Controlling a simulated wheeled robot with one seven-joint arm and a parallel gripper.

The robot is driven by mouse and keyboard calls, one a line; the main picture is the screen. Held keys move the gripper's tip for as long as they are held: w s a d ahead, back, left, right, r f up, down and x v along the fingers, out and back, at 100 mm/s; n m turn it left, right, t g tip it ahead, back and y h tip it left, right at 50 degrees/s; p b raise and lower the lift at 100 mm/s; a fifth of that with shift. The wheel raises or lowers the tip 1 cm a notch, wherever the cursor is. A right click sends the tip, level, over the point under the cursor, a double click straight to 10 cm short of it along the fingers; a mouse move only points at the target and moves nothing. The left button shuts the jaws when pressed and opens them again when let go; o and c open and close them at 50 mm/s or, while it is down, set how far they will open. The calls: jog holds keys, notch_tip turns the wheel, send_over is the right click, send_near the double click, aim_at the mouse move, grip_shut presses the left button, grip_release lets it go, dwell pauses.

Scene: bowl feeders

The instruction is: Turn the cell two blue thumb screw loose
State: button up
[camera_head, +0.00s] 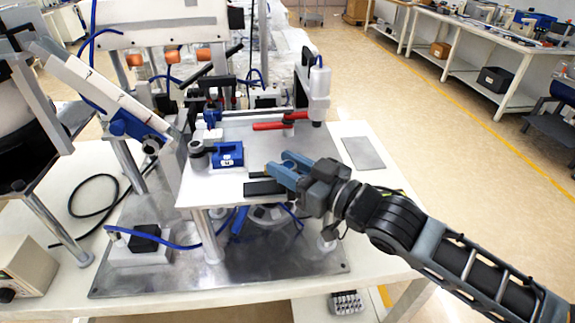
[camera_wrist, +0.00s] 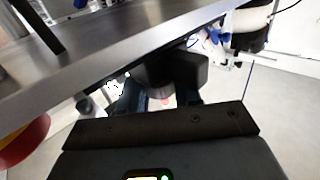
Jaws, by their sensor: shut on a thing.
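My gripper (camera_head: 282,168) is at the right front part of the metal plate, its blue-grey fingers pointing left. In the wrist view my gripper (camera_wrist: 160,98) has its fingers about a dark blocky thing (camera_wrist: 180,68), and it is shut on it. I cannot tell its true colour or what it is. No blue thumb screw shows clearly at my fingertips; the fingers hide that spot in the head view.
The metal plate (camera_head: 215,188) carries a blue block (camera_head: 229,154), a red lever (camera_head: 270,126) and a black bar (camera_head: 264,188) close to my fingers. A grey post fixture (camera_head: 318,90) stands behind. Blue hoses hang below the plate.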

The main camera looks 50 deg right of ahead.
jog(key=o, duration=1)
jog(key=shift+f, duration=0.1)
jog(key=shift+o, duration=0.2)
jog(key=s+b, duration=0.2)
jog(key=s, duration=0.5)
jog(key=shift+s+a, duration=0.2)
jog(key=shift+s, duration=0.2)
